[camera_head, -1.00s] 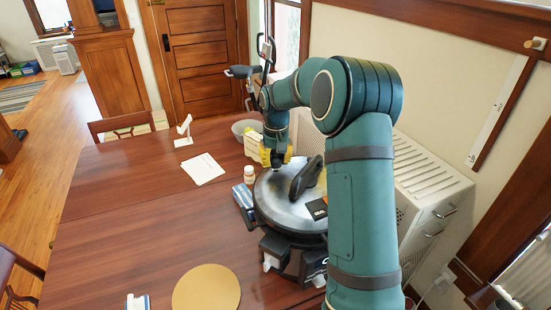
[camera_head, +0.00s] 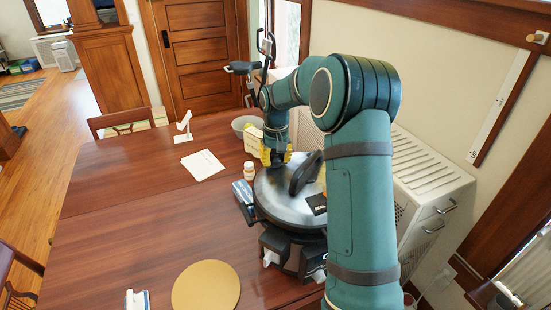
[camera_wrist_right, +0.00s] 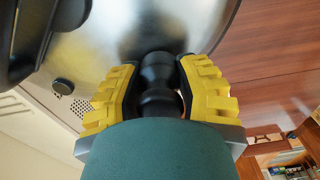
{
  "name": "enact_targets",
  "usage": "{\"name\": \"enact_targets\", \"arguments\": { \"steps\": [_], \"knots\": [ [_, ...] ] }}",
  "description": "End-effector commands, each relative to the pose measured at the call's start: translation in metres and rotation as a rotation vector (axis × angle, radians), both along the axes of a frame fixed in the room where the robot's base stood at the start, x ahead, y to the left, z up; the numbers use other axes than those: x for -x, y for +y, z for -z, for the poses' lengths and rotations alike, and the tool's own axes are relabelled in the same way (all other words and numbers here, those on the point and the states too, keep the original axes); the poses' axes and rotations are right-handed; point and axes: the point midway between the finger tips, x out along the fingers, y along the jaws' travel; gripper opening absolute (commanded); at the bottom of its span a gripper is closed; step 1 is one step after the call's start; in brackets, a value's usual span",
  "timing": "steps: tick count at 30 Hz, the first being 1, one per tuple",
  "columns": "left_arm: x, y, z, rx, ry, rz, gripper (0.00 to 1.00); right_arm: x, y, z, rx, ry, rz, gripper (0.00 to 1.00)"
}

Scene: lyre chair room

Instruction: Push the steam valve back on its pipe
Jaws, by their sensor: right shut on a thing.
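A pressure cooker with a round steel lid (camera_head: 272,203) and a black handle (camera_head: 306,174) stands at the table's right side. My right gripper (camera_head: 275,158), with yellow pads, is low over the far left part of the lid. In the right wrist view my right gripper (camera_wrist_right: 158,88) is shut on a black, rounded steam valve (camera_wrist_right: 157,70) at the edge of the steel lid (camera_wrist_right: 135,25). The pipe under the valve is hidden, so I cannot tell how the valve sits on it. My left gripper is not in view.
A round tan board (camera_head: 206,288) lies in front. A white vented cabinet (camera_head: 420,180) stands at right. The table's middle (camera_head: 140,220) is clear.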

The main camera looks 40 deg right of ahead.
Motion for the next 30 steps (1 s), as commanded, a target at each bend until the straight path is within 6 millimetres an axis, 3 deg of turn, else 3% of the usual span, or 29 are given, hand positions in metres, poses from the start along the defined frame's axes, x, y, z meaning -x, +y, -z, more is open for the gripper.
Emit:
{"name": "enact_targets", "arguments": {
  "steps": [5,6,8,9,20,23,30],
  "knots": [
    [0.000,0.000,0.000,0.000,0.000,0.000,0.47,0.000,0.000,0.000,0.000,-0.001,0.000,0.00],
    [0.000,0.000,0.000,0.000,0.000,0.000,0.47,0.000,0.000,0.000,0.000,-0.001,0.000,0.40],
    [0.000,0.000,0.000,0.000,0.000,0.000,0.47,0.000,0.000,0.000,0.000,-0.001,0.000,0.61],
    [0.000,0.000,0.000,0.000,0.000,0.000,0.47,0.000,0.000,0.000,0.000,-0.001,0.000,0.67],
    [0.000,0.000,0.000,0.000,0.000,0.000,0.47,0.000,0.000,-0.004,0.001,-0.002,0.000,0.67],
    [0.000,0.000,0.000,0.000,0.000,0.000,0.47,0.000,0.000,-0.015,0.001,-0.003,0.000,0.67],
    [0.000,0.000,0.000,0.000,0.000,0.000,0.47,0.000,0.000,-0.062,0.002,-0.006,-0.001,0.67]
  ]
}}
